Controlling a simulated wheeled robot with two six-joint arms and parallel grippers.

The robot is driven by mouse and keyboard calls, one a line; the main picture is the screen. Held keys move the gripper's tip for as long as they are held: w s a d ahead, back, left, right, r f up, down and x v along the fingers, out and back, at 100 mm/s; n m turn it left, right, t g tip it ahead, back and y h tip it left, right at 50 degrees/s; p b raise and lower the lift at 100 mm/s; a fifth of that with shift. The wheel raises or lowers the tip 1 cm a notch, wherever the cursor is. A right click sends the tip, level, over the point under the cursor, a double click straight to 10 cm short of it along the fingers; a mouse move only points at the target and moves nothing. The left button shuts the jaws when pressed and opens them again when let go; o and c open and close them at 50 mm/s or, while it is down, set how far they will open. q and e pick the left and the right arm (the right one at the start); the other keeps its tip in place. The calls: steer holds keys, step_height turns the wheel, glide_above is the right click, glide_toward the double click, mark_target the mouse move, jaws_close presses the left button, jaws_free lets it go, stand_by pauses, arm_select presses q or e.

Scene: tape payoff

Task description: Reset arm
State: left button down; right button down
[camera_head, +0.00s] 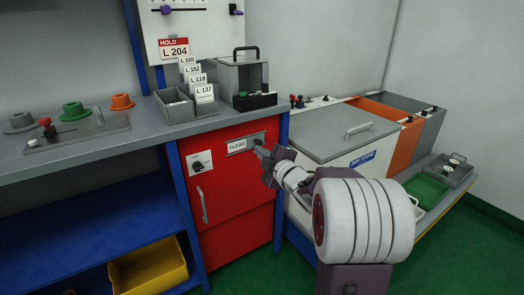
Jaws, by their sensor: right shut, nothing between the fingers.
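My right arm comes in from the lower right. Its dark gripper (264,158) is shut and empty, in front of the upper right part of the red cabinet (231,200). The fingertips are close to the right end of the "CLEAR" label plate (237,147); I cannot tell whether they touch the cabinet. My left gripper does not show in the head view.
A grey bench (150,136) bears a small tray with label cards (175,108), a grey box with a black handle (243,75), and coloured knobs at the left. A white lidded bin (345,132) and an orange bin (405,146) stand right. Green floor is clear in front.

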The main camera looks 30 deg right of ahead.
steer(key=shift+s, duration=0.55)
steer(key=w+a+f+n+y, duration=0.1)
steer(key=w+a+n+y, duration=0.15)
steer(key=a, duration=0.95)
steer(key=s+a+f+m+g, duration=0.2)
steer(key=s+f+m+g, duration=0.1)
steer(key=f, duration=0.3)
steer(key=s+a+f+m+g, duration=0.2)
steer(key=f, duration=0.4)
steer(key=s+f+m+g+h, duration=0.1)
steer(key=s+f+m+g, duration=0.45)
steer(key=s, duration=0.45)
steer(key=s+f+m+g+h, duration=0.1)
steer(key=s+f+m+g, duration=0.5)
steer(key=s, duration=0.5)
step_height(320, 180, up, 37)
steer(key=n+p, duration=0.1)
steer(key=p, duration=3.7)
steer(key=shift+w+a+n+t, duration=0.2)
steer(key=shift+a+n+t, duration=0.15)
steer(key=shift+t, duration=0.1)
